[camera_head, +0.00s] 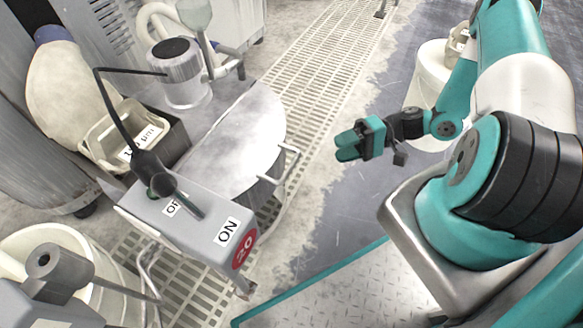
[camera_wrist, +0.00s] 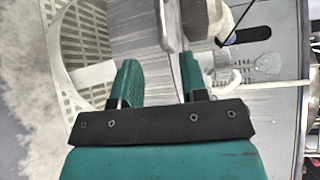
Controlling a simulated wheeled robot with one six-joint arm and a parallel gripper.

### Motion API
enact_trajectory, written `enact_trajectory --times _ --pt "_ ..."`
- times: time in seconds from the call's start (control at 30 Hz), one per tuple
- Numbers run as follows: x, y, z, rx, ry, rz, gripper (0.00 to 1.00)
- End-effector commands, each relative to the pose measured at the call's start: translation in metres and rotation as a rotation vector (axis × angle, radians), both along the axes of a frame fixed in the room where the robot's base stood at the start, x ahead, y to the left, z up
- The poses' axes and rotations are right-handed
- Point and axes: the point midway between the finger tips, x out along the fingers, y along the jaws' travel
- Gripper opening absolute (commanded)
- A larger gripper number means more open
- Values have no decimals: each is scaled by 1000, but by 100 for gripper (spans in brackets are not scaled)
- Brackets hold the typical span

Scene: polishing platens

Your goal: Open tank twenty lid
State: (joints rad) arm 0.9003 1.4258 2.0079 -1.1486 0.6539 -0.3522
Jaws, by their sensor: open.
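Tank twenty has a smooth grey metal lid (camera_head: 240,130), which lies flat and looks closed in the head view. A small bar handle (camera_head: 290,152) sticks out from its right edge. A grey control box with a red "20" disc (camera_head: 244,248) and an "ON" label stands at the tank's near side. My gripper (camera_head: 347,149) is open and empty, to the right of the handle with a gap between them. In the wrist view, my two teal fingers (camera_wrist: 158,78) are apart, with brushed metal (camera_wrist: 145,45) beyond them. I cannot tell how far away that metal is.
A black lever (camera_head: 165,182) lies across the control box. A curved rail (camera_head: 268,212) rounds the tank's side. Grated floor (camera_head: 310,55) and bare floor lie between tank and gripper.

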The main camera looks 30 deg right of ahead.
Motion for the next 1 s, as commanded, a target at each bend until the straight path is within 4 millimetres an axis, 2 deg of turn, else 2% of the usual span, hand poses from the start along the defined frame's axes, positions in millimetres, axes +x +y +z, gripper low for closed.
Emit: enact_trajectory --times 0.03,0.3,0.5,0.7,1.0 --pt "1 13 -5 2 2 7 40" --pt "9 74 -14 1 3 9 40" --pt "15 110 -18 -1 1 6 40" --pt "19 128 -19 -1 1 3 40" --pt "19 130 -18 -1 2 2 40"
